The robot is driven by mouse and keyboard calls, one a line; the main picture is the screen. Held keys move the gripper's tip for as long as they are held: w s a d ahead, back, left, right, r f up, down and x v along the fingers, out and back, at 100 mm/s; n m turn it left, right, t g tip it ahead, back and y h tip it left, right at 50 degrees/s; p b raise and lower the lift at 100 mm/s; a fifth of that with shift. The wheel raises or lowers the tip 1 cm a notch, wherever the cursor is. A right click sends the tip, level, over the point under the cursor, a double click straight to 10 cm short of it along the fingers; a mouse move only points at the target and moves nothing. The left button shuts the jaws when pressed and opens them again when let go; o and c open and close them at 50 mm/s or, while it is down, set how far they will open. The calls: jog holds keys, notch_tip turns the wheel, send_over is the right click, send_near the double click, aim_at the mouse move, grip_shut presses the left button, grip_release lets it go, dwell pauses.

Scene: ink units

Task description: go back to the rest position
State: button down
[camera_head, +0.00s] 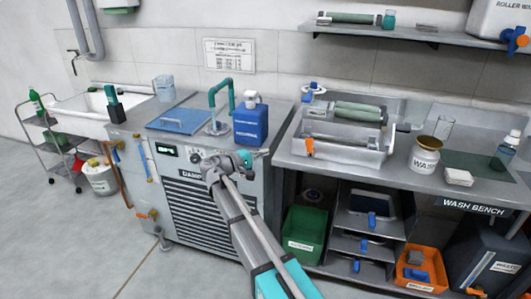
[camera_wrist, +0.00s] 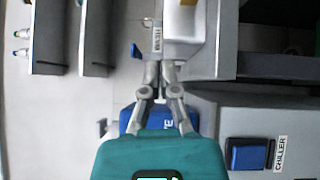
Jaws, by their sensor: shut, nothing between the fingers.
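My gripper (camera_head: 243,160) is at the end of my raised arm, in front of the grey chiller cabinet and the blue container (camera_head: 251,122) in the head view. In the wrist view its fingers (camera_wrist: 160,70) are shut and nothing is held between them. Part of a blue object (camera_wrist: 128,118) shows behind the fingers there. Whether the gripper touches anything is not clear, but it looks clear of the counter.
The chiller cabinet (camera_head: 190,205) stands behind my arm. A wash bench (camera_head: 450,185) with a roller tray (camera_head: 340,140) is at right. A green crate (camera_head: 304,235) and an orange crate (camera_head: 421,268) sit below. A sink (camera_head: 95,112) and trolley (camera_head: 45,121) are at left. Floor at lower left is free.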

jog(key=s+d+f+m+g+y, duration=0.4)
jog(key=s+d+f+g+y, duration=0.45)
jog(key=s+d+f, duration=0.8)
jog(key=s+f+m+y, duration=0.2)
jog(key=s+f+y, duration=0.1)
jog(key=s+y, duration=0.55)
notch_tip(320, 180, up, 19)
jog(key=p, duration=1.9)
jog(key=shift+s, duration=0.35)
jog(key=shift+d+f, duration=0.1)
jog(key=shift+f, duration=0.05)
